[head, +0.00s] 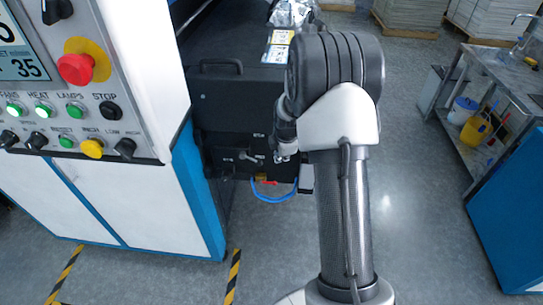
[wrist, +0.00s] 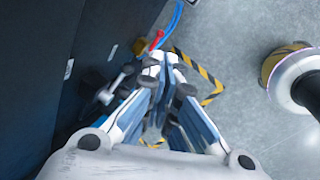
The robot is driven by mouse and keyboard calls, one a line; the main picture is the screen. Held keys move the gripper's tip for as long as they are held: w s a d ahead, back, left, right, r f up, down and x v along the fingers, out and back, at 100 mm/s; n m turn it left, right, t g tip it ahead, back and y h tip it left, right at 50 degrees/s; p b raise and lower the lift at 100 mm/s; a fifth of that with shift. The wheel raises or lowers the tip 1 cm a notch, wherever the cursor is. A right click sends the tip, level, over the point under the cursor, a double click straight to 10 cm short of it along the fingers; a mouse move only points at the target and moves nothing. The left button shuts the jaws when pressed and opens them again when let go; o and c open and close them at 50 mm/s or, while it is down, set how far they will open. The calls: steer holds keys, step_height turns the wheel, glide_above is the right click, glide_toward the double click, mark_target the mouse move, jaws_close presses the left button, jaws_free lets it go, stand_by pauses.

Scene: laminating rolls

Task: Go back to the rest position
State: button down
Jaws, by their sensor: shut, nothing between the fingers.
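My gripper (wrist: 158,62) shows in the wrist view with its two fingers drawn together at the tips and nothing between them. It points down beside a dark machine panel (wrist: 95,55) and appears apart from it.
A control panel (head: 50,105) with a red stop button (head: 75,68) stands at the left. A black machine (head: 230,110) stands behind my arm. A blue hose (head: 275,197) hangs below it. A steel table (head: 510,80) is at the right. Open floor (head: 420,210) lies between.

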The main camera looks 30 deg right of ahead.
steer(key=shift+s+d+r, duration=0.35)
steer(key=shift+s, duration=0.2)
steer(key=shift+r, duration=0.1)
steer(key=s+a+r+m+b, duration=0.1)
steer(key=s+a+r+m, duration=0.3)
steer(key=s+a+r, duration=0.3)
steer(key=s+a+r+m+b, duration=0.25)
steer(key=s+a+r, duration=0.25)
steer(key=a+r, duration=0.3)
steer(key=s+a+r+m, duration=0.1)
steer(key=s+a+m, duration=0.1)
steer(key=s, duration=0.4)
steer(key=s+a+m+y, duration=0.1)
steer(key=s+a+m, duration=0.2)
steer(key=s, duration=0.3)
steer(key=s+a+r+m+b, duration=0.1)
steer(key=s+a+m, duration=0.1)
steer(key=s, duration=0.4)
steer(key=shift+s+a+r+m+t, duration=0.15)
steer(key=shift+s+r+m+t, duration=0.2)
steer(key=shift+m, duration=0.4)
